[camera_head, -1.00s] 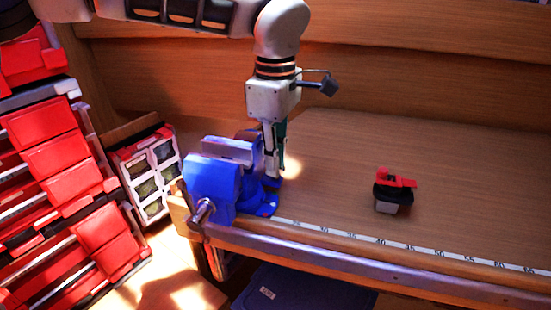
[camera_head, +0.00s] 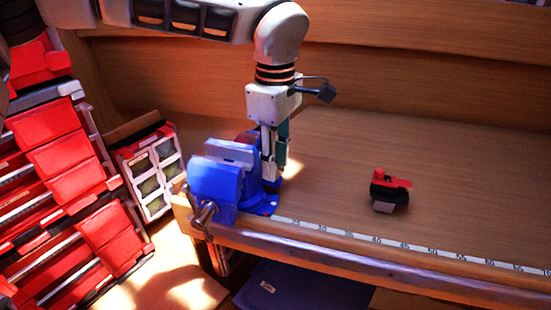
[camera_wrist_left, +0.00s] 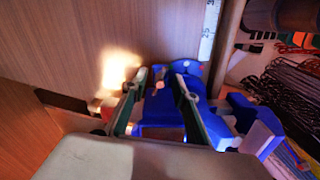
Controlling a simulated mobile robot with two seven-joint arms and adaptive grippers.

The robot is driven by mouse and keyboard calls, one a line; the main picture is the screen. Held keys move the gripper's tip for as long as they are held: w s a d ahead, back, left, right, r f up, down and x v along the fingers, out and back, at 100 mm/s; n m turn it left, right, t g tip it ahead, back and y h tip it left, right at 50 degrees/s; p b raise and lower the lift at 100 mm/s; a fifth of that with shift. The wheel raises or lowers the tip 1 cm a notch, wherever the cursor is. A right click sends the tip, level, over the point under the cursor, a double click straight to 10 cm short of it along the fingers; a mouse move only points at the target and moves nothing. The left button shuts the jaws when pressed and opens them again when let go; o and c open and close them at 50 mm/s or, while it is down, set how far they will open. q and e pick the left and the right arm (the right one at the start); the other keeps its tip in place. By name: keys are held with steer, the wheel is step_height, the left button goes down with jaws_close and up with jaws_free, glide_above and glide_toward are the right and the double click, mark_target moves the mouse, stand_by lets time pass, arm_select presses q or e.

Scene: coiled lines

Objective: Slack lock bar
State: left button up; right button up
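A blue bench vise (camera_head: 215,184) is fixed at the left front corner of the wooden bench, with a metal screw handle (camera_head: 204,213) at its front. My left gripper (camera_head: 272,178) points down close against the vise's right side. In the left wrist view the gripper (camera_wrist_left: 160,80) has its two fingers apart, over the blue vise base (camera_wrist_left: 165,117). A small pinkish knob (camera_wrist_left: 159,86) shows between the fingertips; I cannot tell whether it is the end of the lock bar or whether a finger touches it. The lock bar is not clearly visible in the head view. My right gripper is not in view.
A small black and red device (camera_head: 389,190) stands on the bench to the right. A measuring strip (camera_head: 405,246) runs along the front edge. Red drawers (camera_head: 65,165) and a compartment case (camera_head: 152,174) stand at the left. The bench middle is clear.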

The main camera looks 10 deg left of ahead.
arm_select(q)
steer(key=shift+r, duration=0.15)
step_height(320, 180, up, 12)
stand_by(0.7)
